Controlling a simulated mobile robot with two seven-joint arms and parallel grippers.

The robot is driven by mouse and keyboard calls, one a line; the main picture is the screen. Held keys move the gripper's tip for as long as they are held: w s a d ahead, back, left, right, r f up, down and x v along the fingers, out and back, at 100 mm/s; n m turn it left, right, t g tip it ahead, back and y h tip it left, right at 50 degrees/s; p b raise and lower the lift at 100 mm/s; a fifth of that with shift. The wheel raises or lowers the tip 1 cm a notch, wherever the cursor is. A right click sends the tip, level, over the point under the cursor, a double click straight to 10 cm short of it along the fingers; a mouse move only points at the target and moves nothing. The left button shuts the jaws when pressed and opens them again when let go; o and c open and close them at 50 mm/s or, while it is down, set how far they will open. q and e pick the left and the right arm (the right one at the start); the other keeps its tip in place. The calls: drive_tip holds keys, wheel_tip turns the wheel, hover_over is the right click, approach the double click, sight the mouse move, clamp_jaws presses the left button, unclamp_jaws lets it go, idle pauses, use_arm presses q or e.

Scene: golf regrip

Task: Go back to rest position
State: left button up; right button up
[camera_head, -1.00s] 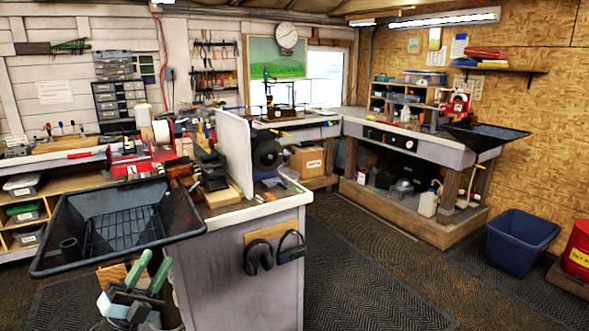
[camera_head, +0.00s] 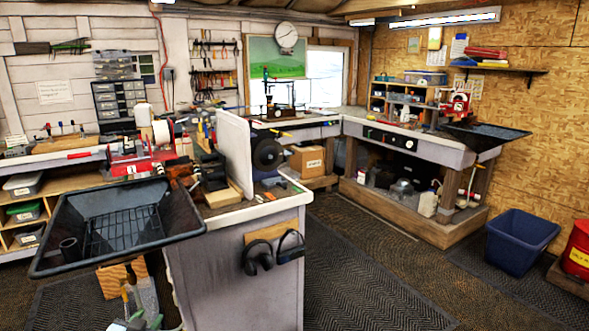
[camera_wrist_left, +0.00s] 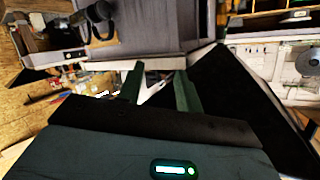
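My left gripper (camera_head: 142,320) shows only in part at the bottom left of the head view, low down below the black tray and left of the grey bench end. In the left wrist view its two green fingers (camera_wrist_left: 160,80) stand apart with nothing between them, so it is open and empty. My right gripper is in neither view. No object of the task is named.
The black tray (camera_head: 185,226) juts out above my left gripper. The grey bench (camera_head: 240,285) carries earmuffs (camera_head: 257,257) on its end. A blue bin (camera_head: 520,243) and a red drum (camera_head: 578,252) stand right. Floor mats (camera_head: 360,280) lie clear between.

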use_arm(q)
drive_tip(key=s+d+f+g+h, duration=0.1)
drive_tip(key=s+d+f, duration=0.2)
drive_tip(key=s+f, duration=0.25)
drive_tip(key=s+d+f+g, duration=0.1)
drive_tip(key=s+d+f, duration=0.2)
drive_tip(key=s+f, duration=0.25)
drive_tip(key=s+d+f+g, duration=0.1)
drive_tip(key=s+d+f, duration=0.1)
drive_tip(key=s, duration=0.8)
drive_tip(key=s+d+f+g+h, duration=0.1)
drive_tip(key=s+d, duration=0.4)
drive_tip(key=s, duration=0.6)
drive_tip(key=s+d+f+n+g+h, duration=0.1)
drive_tip(key=s+d+f, duration=0.2)
drive_tip(key=s, duration=0.8)
drive_tip(key=shift+d+g, duration=0.35)
drive_tip(key=shift+g, duration=0.05)
